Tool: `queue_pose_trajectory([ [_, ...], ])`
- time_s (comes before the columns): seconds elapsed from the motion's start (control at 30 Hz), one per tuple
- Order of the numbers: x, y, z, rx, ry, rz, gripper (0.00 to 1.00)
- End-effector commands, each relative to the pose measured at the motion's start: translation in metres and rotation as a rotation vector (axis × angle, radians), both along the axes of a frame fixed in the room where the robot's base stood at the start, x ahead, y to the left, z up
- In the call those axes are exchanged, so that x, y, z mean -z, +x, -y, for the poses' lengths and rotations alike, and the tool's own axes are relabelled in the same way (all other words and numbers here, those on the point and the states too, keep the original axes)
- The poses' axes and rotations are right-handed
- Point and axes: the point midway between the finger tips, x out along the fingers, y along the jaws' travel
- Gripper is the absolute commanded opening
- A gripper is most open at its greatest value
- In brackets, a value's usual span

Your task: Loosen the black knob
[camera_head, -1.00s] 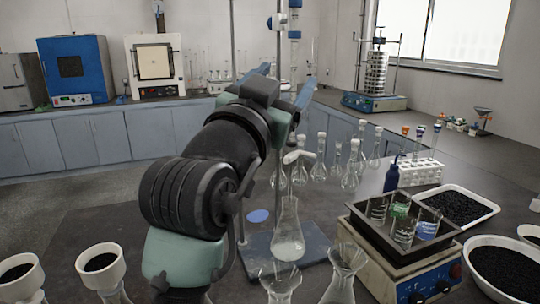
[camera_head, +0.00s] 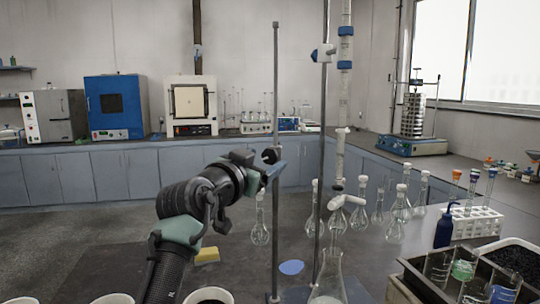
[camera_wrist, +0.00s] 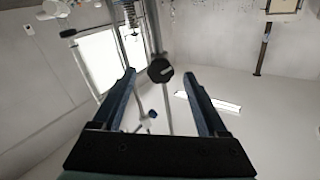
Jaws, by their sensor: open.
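The black knob (camera_head: 271,155) shows as a small dark round shape by a thin upright metal pole in the head view. In the wrist view the knob (camera_wrist: 160,69) is round, with a light stripe on its face, and lies in front of a pole. My gripper (camera_head: 279,167) is close to the pole, its blue fingers partly seen from the side. In the wrist view my gripper (camera_wrist: 159,74) is open and empty. The knob appears between its two fingertips; how far ahead it lies I cannot tell.
A glass burette (camera_head: 341,100) hangs on a second pole (camera_head: 321,140), just right of my gripper. A flask (camera_head: 329,275) stands below it. Several stoppered flasks (camera_head: 396,215) stand behind. A blue bottle (camera_head: 444,230) and a tube rack (camera_head: 478,222) are at right.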

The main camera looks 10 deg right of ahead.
Motion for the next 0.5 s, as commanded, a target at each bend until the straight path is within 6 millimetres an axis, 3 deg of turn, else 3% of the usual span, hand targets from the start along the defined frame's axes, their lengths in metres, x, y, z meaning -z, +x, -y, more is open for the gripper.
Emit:
queue_pose_trajectory([
  [0.2, -0.001, 0.020, 0.015, 0.001, 0.001, -0.001, 0.76],
  [0.5, 0.000, 0.029, 0.022, -0.001, 0.000, 0.000, 0.76],
])
